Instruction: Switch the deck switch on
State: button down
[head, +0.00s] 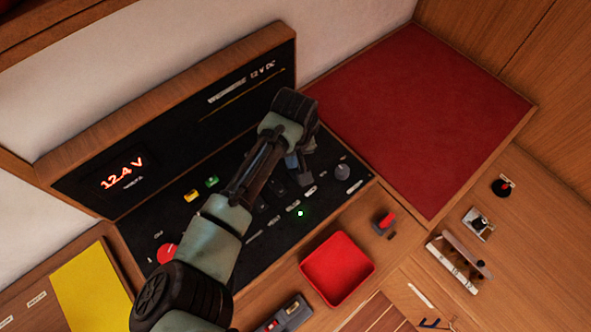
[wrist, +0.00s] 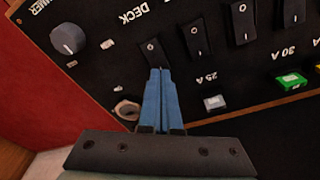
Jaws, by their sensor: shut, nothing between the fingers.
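The deck switch (wrist: 153,50) is a black rocker beside the printed word DECK on the black panel in the wrist view. A white ring mark shows at its far end. My gripper (wrist: 160,73) is shut and empty, its two blue fingers pressed together. The fingertips are at the near end of the deck switch and cover part of it. I cannot tell whether they touch it, or which way the rocker is tipped. In the head view my gripper (head: 293,163) is over the right part of the switch panel (head: 150,215), and my arm hides much of the switch row.
More rockers (wrist: 197,40) stand right of the deck switch. A dimmer knob (wrist: 67,38) is to its left, and a round metal fitting (wrist: 127,110) lies close by the fingers. A green light (head: 300,213) glows on the panel. A red tray (head: 338,268) sits in front.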

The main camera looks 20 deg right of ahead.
jog(key=shift+f+b, duration=0.3)
jog(key=shift+f, duration=0.25)
notch_tip(320, 180, up, 7)
jog(key=p, duration=0.7)
dwell(0.8)
